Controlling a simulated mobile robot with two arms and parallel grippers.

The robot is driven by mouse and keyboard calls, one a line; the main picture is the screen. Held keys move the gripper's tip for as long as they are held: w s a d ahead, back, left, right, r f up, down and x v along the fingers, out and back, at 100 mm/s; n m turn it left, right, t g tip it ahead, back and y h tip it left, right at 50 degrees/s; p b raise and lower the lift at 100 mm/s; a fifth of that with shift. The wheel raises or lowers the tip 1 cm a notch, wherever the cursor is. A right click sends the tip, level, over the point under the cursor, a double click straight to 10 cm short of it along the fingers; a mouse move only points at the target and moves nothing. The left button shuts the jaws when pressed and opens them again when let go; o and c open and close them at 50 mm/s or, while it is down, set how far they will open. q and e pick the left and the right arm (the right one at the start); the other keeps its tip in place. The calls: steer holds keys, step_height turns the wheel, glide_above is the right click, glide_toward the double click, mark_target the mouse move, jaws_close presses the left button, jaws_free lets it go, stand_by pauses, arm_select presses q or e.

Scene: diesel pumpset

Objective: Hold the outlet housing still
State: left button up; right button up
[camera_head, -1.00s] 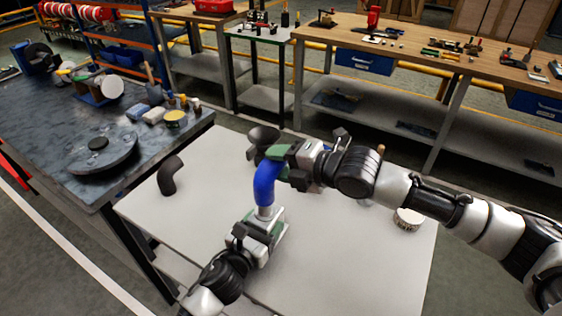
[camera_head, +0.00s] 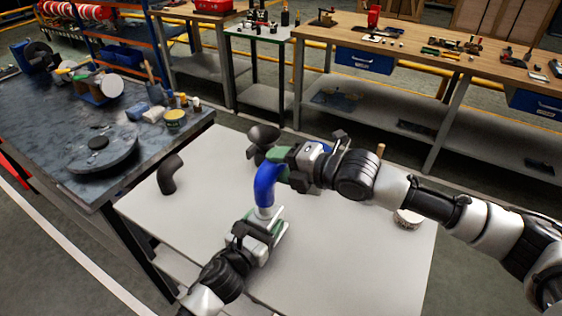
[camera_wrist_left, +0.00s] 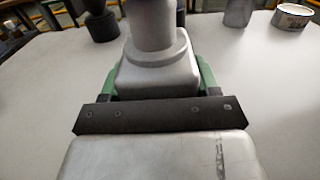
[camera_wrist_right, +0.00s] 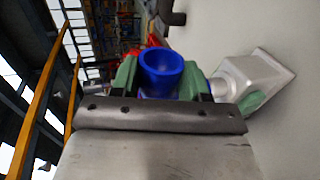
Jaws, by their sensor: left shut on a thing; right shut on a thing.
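The outlet housing (camera_wrist_left: 155,58) is a grey metal part with a square base and a round neck. It stands on the white table, and its neck (camera_head: 264,212) shows in the head view. My left gripper (camera_head: 262,226) is shut on its base, with green fingers on both sides in the left wrist view (camera_wrist_left: 155,85). A blue curved hose (camera_head: 266,184) sits at the top of the neck; whether it is pushed over it I cannot tell. My right gripper (camera_head: 280,162) is shut on the hose's upper part. The hose's open end (camera_wrist_right: 162,70) shows in the right wrist view.
A black elbow hose (camera_head: 168,175) lies on the white table (camera_head: 330,255) at left. A dark funnel-like part (camera_head: 263,138) stands behind my right gripper. A round tin (camera_head: 408,219) is at right. The table's front right is clear.

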steer(key=shift+f, duration=1.8)
steer(key=o, duration=1.1)
steer(key=shift+r, duration=0.1)
steer(key=v, duration=1.2)
arm_select(q)
steer(key=o, duration=1.4)
steer(key=shift+c, duration=0.2)
